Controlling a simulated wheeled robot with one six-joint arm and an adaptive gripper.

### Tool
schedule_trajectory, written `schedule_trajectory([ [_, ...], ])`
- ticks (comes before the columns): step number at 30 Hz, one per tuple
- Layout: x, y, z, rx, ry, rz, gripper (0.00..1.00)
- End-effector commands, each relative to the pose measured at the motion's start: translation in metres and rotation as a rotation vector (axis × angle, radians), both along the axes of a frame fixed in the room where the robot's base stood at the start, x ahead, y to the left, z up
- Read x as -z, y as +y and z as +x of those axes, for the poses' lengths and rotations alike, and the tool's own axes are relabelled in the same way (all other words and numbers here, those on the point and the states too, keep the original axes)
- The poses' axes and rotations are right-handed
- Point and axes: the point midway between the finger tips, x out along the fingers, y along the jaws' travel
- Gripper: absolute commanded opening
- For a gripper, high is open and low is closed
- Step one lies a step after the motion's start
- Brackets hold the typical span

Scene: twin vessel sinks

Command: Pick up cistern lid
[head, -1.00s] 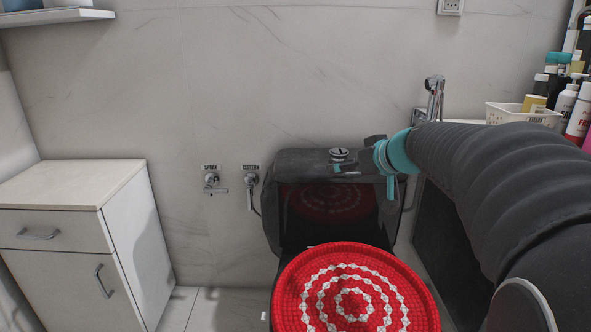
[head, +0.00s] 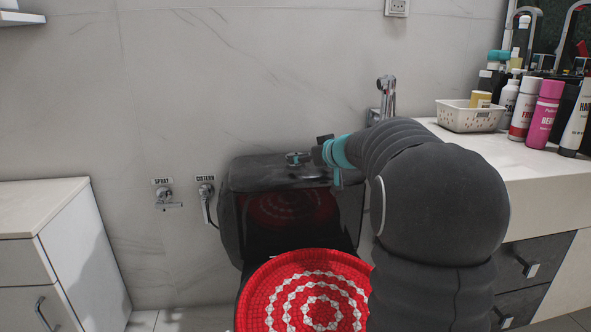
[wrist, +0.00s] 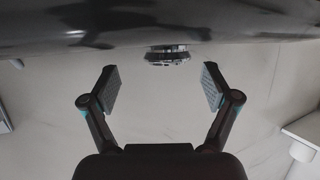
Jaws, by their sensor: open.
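The cistern lid (head: 262,168) is the dark glossy top of the black cistern (head: 232,210), with a round chrome flush button (head: 298,158) on it. It sits on the cistern against the wall. My gripper (head: 318,155) is at the lid's right part, beside the button; contact cannot be told in the head view. In the wrist view the dark lid (wrist: 240,22) fills the top edge. My two fingers (wrist: 162,78) are spread apart with nothing between them, and the chrome button (wrist: 167,55) shows between and beyond their tips.
A red and white patterned toilet seat cover (head: 290,285) is in front of the cistern. A white counter (head: 500,165) with a basket (head: 470,117) and several bottles stands on the right. A white cabinet (head: 85,250) stands on the left. A spray holder (head: 381,100) is on the wall.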

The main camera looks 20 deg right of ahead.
Motion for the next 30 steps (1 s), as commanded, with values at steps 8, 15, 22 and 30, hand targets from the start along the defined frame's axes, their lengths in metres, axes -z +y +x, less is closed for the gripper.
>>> schedule_trajectory([
  [8,0.005,0.016,0.030,-0.005,0.002,0.000,0.87],
  [15,0.013,0.019,0.048,-0.004,0.000,-0.001,0.87],
  [22,0.014,0.019,0.048,-0.003,0.000,-0.001,0.84],
  [30,0.014,0.018,0.048,-0.003,0.000,-0.001,0.17],
])
